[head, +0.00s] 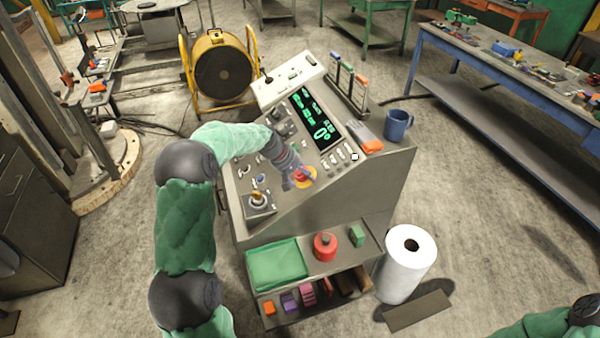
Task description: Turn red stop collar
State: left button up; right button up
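The red stop collar (304,173) sits on a yellow base on the sloping face of the grey control console (345,195). My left arm, in a green sleeve, comes in from the left and reaches across to it. My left gripper (299,180) is right at the collar, its fingers overlapping it and hiding part of it. The view is too small to tell whether the fingers touch the collar or have closed on it. Part of my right arm shows at the bottom right corner; its gripper is out of view.
A joystick (259,199) and switches lie near the collar, with a green-lit screen (317,120) above. A blue mug (397,125) and an orange-and-grey item (370,142) stand on the console's right top. A shelf below holds a green tray (277,264) and a red canister (325,246).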

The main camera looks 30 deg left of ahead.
pick_arm(q)
jog(key=shift+a+r, duration=0.15)
jog(key=shift+r, duration=0.1)
jog(key=shift+a+r, duration=0.1)
jog(key=shift+r, duration=0.15)
jog(key=v, duration=1.1)
jog(key=shift+s, duration=0.15)
jog(key=shift+r, duration=0.1)
